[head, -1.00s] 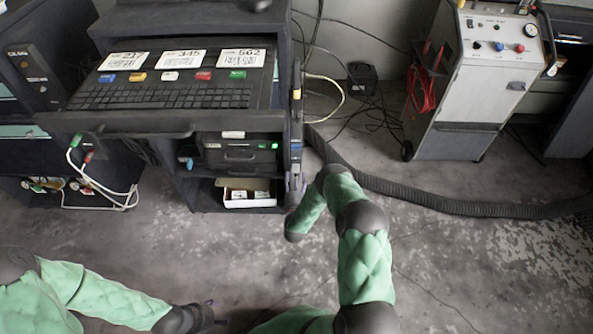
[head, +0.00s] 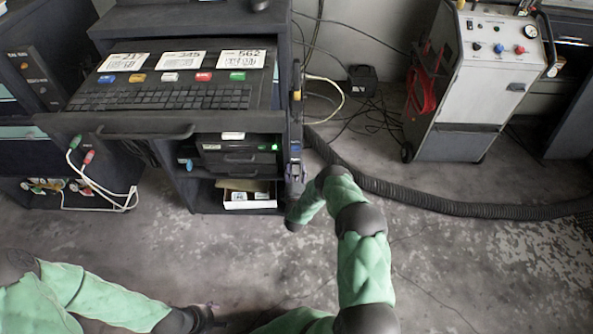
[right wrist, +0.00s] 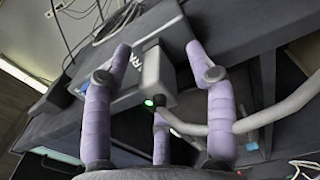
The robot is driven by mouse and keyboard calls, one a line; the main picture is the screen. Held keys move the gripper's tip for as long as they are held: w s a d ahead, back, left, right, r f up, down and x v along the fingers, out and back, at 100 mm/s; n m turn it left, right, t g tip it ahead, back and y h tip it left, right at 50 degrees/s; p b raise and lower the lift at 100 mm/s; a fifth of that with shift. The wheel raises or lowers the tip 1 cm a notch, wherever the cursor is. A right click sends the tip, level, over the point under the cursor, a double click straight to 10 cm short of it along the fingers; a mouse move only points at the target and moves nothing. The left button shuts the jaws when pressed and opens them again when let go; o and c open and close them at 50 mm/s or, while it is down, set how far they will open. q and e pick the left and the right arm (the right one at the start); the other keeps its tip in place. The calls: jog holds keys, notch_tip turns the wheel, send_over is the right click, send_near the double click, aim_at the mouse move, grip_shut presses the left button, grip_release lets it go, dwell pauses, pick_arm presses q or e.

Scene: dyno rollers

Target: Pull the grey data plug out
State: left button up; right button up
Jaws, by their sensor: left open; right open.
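In the right wrist view a grey block (right wrist: 153,72) stands out from the dark cart side between my fingers; I take it for the grey data plug or its housing. At its lower end are a dark fitting (right wrist: 160,103) and a lit green light. A thick grey cable (right wrist: 272,115) runs from there to the right, crossing near one finger. My right gripper (right wrist: 160,62) is open, with purple fingers spread around the block; contact cannot be told. In the head view it is at the cart's right side (head: 295,178), mostly hidden. My left gripper (head: 207,316) is low and empty.
The cart holds a keyboard (head: 160,98) and shelves with a white box (head: 249,199). Red and green plugs (head: 88,157) with white leads hang at its front left. A black hose (head: 430,206) and a grey machine (head: 480,85) stand to the right. The floor in front is clear.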

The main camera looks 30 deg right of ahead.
dwell(0.8)
grip_shut()
jog(key=shift+a, duration=0.1)
jog(key=shift+s+f, duration=0.15)
jog(key=shift+s+a+f+p, duration=0.1)
jog(key=shift+s+a+p, duration=0.25)
jog(key=shift+s, duration=0.15)
jog(key=shift+r+p+v, duration=0.1)
jog(key=shift+p+v, duration=0.35)
jog(key=shift+v, duration=0.65)
jog(key=shift+r+p+v, duration=0.15)
jog(key=shift+p+v, duration=0.25)
jog(key=shift+v, duration=0.65)
jog(key=shift+s, duration=0.1)
